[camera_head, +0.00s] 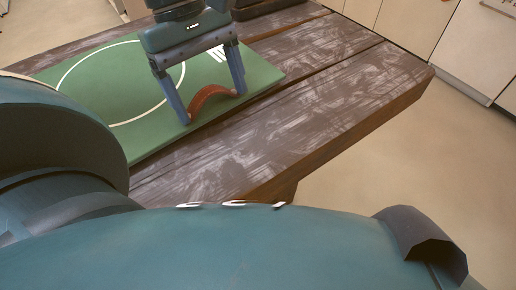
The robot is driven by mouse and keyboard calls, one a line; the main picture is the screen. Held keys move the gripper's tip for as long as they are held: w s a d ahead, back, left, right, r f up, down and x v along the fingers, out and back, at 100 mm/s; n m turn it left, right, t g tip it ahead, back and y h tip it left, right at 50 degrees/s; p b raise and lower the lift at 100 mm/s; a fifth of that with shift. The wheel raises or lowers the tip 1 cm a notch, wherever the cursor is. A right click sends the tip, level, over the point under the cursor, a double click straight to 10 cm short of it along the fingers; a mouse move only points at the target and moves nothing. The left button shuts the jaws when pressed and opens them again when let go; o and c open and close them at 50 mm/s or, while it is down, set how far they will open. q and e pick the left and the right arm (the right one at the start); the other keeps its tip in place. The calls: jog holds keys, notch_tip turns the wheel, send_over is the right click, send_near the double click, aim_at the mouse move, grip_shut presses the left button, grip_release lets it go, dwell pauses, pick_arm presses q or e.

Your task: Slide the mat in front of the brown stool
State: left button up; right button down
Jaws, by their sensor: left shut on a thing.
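A green mat (110,58) with a white circle and white stripes lies flat on a worn brown wooden table (310,90). A brown leather pull (207,98) arches up at the mat's near right edge. My left gripper (213,104) comes down over it, with one finger at each end of the strap, and is shut on the pull. The gripper and my arm hide part of the mat. I cannot make out a brown stool for certain. My right gripper is not in view.
A dark flat piece (262,9) shows at the top behind my gripper; I cannot tell what it is. The table's right part is bare up to its edge. Pale cabinets (460,45) stand at the top right, with open beige floor (400,160) before them.

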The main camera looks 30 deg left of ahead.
aim_at(192, 69)
pick_arm(q)
jog(key=shift+w+a+r+p, duration=0.1)
jog(key=shift+w+a, duration=1)
jog(key=shift+a, duration=0.7)
jog(key=shift+w+a+r+p, duration=0.1)
jog(key=shift+w+a, duration=1.05)
jog(key=shift+a, duration=0.6)
jog(key=shift+w+a+r+p, duration=0.1)
jog(key=shift+w+a, duration=1)
jog(key=shift+a, duration=0.7)
jog(key=o, duration=1.1)
jog(key=s+d+r, duration=0.2)
jog(key=d+r, duration=0.1)
jog(key=s+d+r, duration=0.2)
jog(key=d, duration=0.1)
jog(key=s+d+r, duration=0.2)
jog(key=d+r, duration=0.1)
jog(key=shift+r, duration=0.3)
jog(key=shift+w, duration=0.1)
jog(key=w+a+f, duration=0.2)
jog(key=a+f, duration=0.1)
jog(key=w+a+f, duration=0.2)
jog(key=a, duration=0.1)
jog(key=w+a+f, duration=0.1)
jog(key=a+f, duration=0.2)
jog(key=shift+w+f, duration=0.35)
jog(key=shift+w, duration=0.05)
jog(key=shift+s+d, duration=0.15)
jog(key=shift+d, duration=0.15)
